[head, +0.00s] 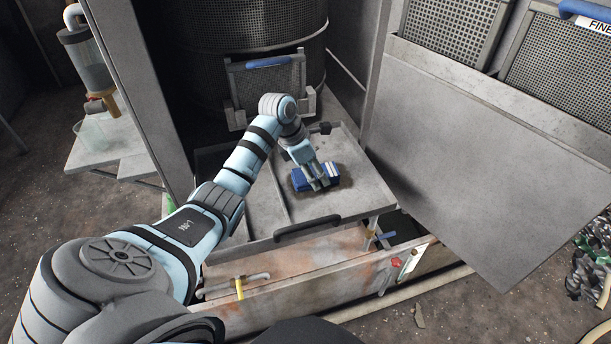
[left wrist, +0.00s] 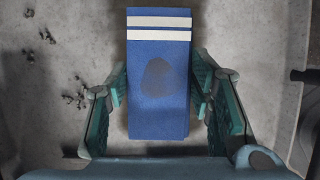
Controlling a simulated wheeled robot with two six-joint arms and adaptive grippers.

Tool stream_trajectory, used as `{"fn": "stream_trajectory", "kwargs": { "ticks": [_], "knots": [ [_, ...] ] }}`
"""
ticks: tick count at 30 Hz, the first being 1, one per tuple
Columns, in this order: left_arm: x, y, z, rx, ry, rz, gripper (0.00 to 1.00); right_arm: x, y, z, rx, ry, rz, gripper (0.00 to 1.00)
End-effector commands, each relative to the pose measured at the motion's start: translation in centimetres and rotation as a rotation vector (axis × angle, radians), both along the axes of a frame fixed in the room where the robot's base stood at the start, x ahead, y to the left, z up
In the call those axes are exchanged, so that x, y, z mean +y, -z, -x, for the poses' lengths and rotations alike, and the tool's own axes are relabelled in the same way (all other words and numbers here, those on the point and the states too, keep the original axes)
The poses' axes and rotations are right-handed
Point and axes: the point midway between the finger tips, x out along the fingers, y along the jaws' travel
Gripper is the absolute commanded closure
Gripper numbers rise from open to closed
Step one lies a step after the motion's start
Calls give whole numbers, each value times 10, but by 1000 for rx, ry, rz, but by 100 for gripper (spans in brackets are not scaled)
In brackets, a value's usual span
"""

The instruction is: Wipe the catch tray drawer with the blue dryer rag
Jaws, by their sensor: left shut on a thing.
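The blue dryer rag (head: 314,176) is a folded blue pad with two white stripes at one end. It also shows in the left wrist view (left wrist: 158,110), with a dark smudge on its upper face. My left gripper (head: 317,174) is shut on the rag from both sides, down at the surface of the catch tray drawer (head: 356,204). The drawer is pulled out, a grey metal tray with a dark handle at its front edge. Its floor in the left wrist view (left wrist: 50,75) carries several dark specks left of the rag. My right gripper is not in view.
A large grey panel (head: 480,150) hangs at the right, close to the drawer. A dark mesh drum (head: 245,30) stands behind. A rusty lower frame (head: 310,275) with a yellow-marked pipe lies in front. A side table (head: 110,150) holds a clear beaker at the left.

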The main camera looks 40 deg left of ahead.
Motion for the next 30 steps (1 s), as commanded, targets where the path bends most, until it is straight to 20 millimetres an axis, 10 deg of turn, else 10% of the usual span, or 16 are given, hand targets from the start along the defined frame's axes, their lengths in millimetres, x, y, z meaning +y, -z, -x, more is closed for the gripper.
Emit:
{"fn": "stream_trajectory", "kwargs": {
  "ticks": [30],
  "knots": [
    [-37, -1, -54, 0, 0, 0, 75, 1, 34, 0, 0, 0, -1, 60]
  ]
}}
